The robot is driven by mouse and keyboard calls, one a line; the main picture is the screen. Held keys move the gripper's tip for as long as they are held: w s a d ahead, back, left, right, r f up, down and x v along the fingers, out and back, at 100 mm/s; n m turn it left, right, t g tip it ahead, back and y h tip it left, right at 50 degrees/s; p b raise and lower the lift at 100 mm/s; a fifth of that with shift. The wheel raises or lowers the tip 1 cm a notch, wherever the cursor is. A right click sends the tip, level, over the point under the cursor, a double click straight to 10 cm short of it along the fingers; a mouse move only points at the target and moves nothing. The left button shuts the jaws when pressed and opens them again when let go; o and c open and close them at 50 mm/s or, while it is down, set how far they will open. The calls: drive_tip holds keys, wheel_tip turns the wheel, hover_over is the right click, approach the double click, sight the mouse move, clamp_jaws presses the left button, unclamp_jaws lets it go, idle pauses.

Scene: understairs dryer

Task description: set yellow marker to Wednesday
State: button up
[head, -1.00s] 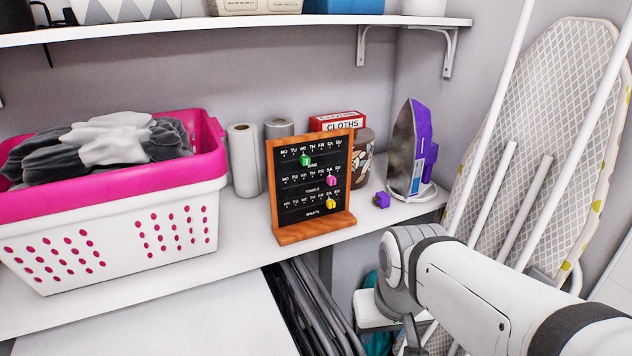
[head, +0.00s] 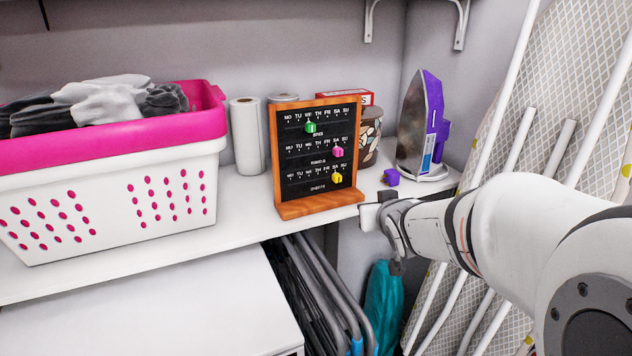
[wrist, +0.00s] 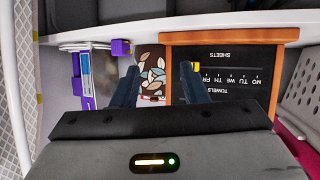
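The yellow marker (head: 337,177) sits in the bottom row, labelled SHEETS, of a wood-framed black day board (head: 286,160), at about SA, right of WE. It also shows in the wrist view (wrist: 196,66), close beside one fingertip; I cannot tell whether they touch. The pink marker (head: 338,152) is in the middle row at about SA, and the green marker (head: 311,127) is in the top row at about WE. My gripper (head: 374,214) is just right of the board's lower right corner. In the wrist view my gripper (wrist: 158,82) has its two fingers apart, with nothing held between them.
Right of the board are a small purple block (head: 391,177), a patterned pot (head: 369,138) and an upright iron (head: 419,125). Paper rolls (head: 246,138) and a pink-and-white laundry basket (head: 110,185) stand left. The shelf (head: 235,205) is clear before the board.

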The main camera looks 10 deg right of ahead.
sight(339, 179)
drive_tip(key=w+a+n+t+y+b, duration=0.1)
drive_tip(key=w+y, duration=0.1)
drive_tip(key=w, duration=0.2)
drive_tip(key=w+a+n+t+y+b, duration=0.1)
drive_tip(key=w+a+y+b, duration=0.1)
drive_tip(key=w, duration=0.3)
drive_tip(key=w+a+f+n+t+y+b, duration=0.1)
drive_tip(key=w+a+t+y, duration=0.1)
drive_tip(key=w, duration=0.2)
drive_tip(key=shift+w+a, duration=0.2)
drive_tip(key=shift+w, duration=0.1)
drive_tip(key=shift+r, duration=0.1)
drive_tip(key=shift+c, duration=0.3)
clamp_jaws()
